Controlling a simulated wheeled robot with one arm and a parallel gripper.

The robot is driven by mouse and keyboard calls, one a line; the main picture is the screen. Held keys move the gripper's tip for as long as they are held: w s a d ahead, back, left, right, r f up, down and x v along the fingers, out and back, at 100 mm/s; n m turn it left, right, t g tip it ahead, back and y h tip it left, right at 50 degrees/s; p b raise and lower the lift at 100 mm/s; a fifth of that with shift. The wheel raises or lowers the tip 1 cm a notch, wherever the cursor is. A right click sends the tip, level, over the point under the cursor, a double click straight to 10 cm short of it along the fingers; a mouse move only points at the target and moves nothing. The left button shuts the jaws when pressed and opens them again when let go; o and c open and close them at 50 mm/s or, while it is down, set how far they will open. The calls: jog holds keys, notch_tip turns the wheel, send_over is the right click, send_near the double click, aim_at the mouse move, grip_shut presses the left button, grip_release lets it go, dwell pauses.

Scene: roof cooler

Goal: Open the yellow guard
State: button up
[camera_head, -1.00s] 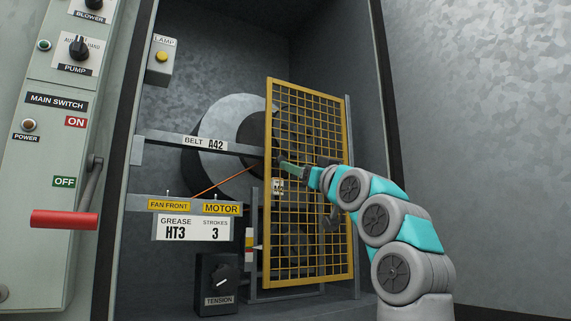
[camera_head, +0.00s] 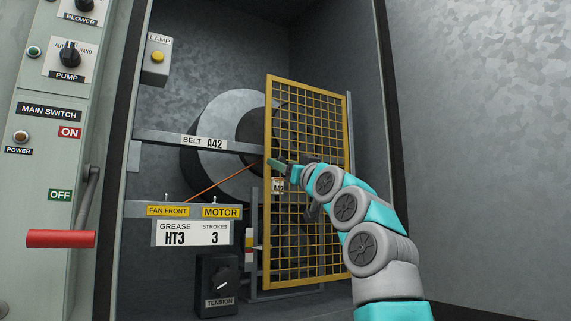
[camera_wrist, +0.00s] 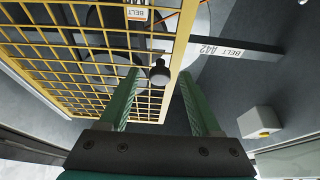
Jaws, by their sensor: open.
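The yellow guard (camera_head: 308,235) is a wire mesh panel in a yellow frame, standing upright in front of the fan and belt, angled to the camera. It also fills the upper left of the wrist view (camera_wrist: 172,70). A dark round knob (camera_wrist: 160,73) sits at the guard's edge bar. My gripper (camera_head: 279,163) is at the guard's left edge, around mid-height. In the wrist view its two green fingers (camera_wrist: 158,80) are spread apart, with the knob between and beyond their tips. I cannot tell whether a finger touches the mesh.
A grey belt bar (camera_head: 185,141) labelled A42 crosses left of the guard. A lamp box (camera_head: 157,62), grease sign (camera_head: 192,233) and tension dial (camera_head: 220,283) are left too. The red main switch handle (camera_head: 60,239) is far left. The right wall is bare.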

jog(key=shift+c, duration=0.2)
grip_shut()
dwell(1.1)
